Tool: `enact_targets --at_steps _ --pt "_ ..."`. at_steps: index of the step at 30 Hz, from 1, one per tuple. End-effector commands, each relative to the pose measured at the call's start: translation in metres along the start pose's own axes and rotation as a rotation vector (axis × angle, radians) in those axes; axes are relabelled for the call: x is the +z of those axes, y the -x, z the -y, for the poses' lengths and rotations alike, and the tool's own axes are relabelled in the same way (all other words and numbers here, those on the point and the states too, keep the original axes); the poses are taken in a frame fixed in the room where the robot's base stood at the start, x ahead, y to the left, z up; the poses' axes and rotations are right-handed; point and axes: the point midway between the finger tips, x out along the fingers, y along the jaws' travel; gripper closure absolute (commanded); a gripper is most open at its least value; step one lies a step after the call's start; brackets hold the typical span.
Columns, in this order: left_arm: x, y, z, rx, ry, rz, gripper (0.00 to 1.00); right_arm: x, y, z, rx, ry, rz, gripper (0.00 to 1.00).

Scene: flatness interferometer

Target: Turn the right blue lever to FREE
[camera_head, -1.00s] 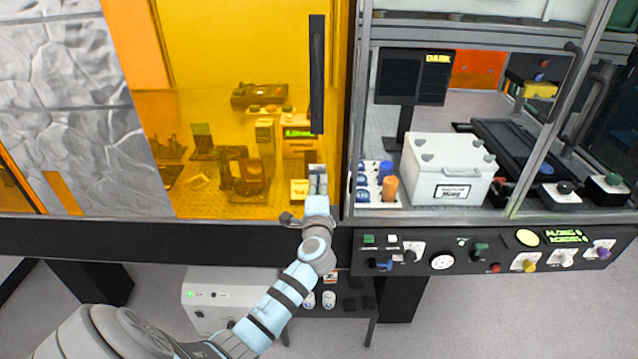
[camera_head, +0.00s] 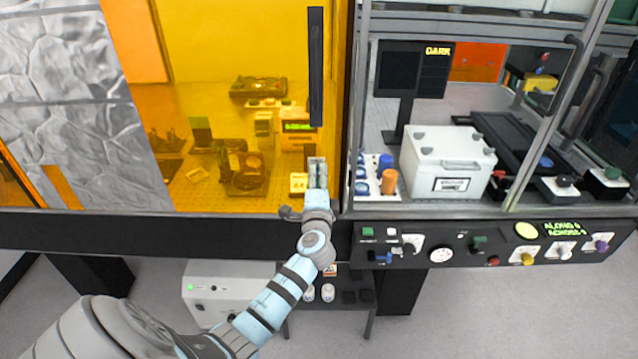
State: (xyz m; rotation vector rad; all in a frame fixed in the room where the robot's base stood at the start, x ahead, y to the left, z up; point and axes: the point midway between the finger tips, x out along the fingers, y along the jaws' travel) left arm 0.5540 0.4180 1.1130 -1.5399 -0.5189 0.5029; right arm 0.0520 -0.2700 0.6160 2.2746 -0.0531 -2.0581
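A small blue lever (camera_head: 383,257) sticks out low at the left end of the black control panel. Its label is too small to read, so I cannot tell its setting. No second blue lever can be made out. My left gripper (camera_head: 317,172) is in front of the amber window near its right edge, up and left of the blue lever and well apart from it. Its fingertips point away from me; no held object shows, and the gap between them is too small to judge. My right gripper is not in view.
A white box (camera_head: 449,190) and a rack with blue and orange items stand behind the frame above. Floor is clear below the panel's right part.

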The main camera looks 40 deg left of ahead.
Motion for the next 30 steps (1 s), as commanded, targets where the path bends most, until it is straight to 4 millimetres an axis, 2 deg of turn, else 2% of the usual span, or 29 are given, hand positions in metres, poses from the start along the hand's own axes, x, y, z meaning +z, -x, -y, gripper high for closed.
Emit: enact_targets --at_steps 4,12,15,19,30 --pt "-0.001 0.022 -0.002 0.003 0.001 -0.001 0.72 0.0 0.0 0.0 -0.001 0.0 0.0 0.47" --pt "-0.001 0.095 -0.001 0.004 0.003 0.0 0.72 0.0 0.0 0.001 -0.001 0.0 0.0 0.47" --pt "-0.001 0.111 -0.002 0.004 0.001 0.0 0.72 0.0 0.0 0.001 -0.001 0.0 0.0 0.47" --pt "-0.001 0.118 -0.001 0.002 -0.001 0.0 0.72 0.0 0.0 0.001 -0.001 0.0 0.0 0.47" --pt "-0.001 0.118 -0.001 0.001 -0.001 0.0 0.72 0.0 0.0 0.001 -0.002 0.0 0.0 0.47"
